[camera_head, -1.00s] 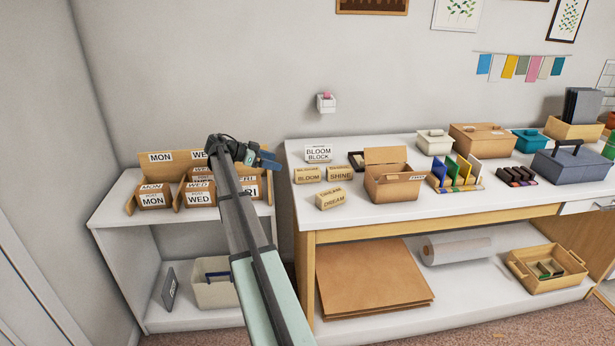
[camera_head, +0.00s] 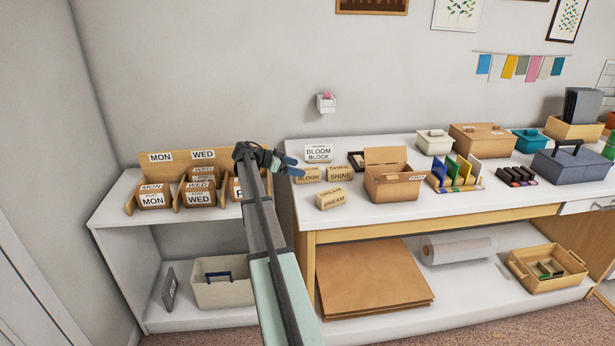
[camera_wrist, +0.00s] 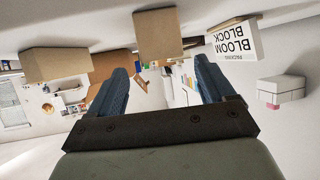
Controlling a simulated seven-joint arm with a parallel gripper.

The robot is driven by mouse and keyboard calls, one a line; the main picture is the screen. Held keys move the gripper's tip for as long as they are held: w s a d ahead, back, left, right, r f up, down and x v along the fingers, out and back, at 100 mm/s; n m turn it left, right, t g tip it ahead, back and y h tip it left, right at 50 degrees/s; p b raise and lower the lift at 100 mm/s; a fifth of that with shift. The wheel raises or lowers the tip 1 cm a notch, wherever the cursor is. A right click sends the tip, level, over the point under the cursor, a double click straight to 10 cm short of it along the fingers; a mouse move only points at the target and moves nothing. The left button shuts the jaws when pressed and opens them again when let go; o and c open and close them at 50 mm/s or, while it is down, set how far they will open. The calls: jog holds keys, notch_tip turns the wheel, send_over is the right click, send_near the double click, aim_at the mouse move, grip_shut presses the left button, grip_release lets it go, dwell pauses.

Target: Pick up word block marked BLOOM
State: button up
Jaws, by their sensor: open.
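The BLOOM word block (camera_head: 310,176) is a small tan block with a dark-lettered label, lying on the white worktop near its left end. My gripper (camera_head: 293,166) is just left of it and partly covers its left end; its fingers point right. In the wrist view, which is upside down, a plain tan block (camera_wrist: 158,35), apparently BLOOM, sits ahead between and beyond the spread fingers (camera_wrist: 162,70). Its lettering does not show there. The jaws are open and nothing is between them.
The SHINE block (camera_head: 340,173) is right of BLOOM, the DREAM block (camera_head: 331,199) in front. A white BLOOM BLOCK card (camera_head: 318,153) stands behind. A cardboard box (camera_head: 393,185) stands further right. The left shelf (camera_head: 110,208) holds MON and WED boxes.

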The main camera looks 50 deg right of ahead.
aim_at(306, 170)
jog(key=x, duration=0.4)
jog(key=shift+s+d, duration=0.1)
jog(key=shift+d, duration=0.05)
jog(key=c, duration=1.2)
jog(key=shift+r, duration=0.1)
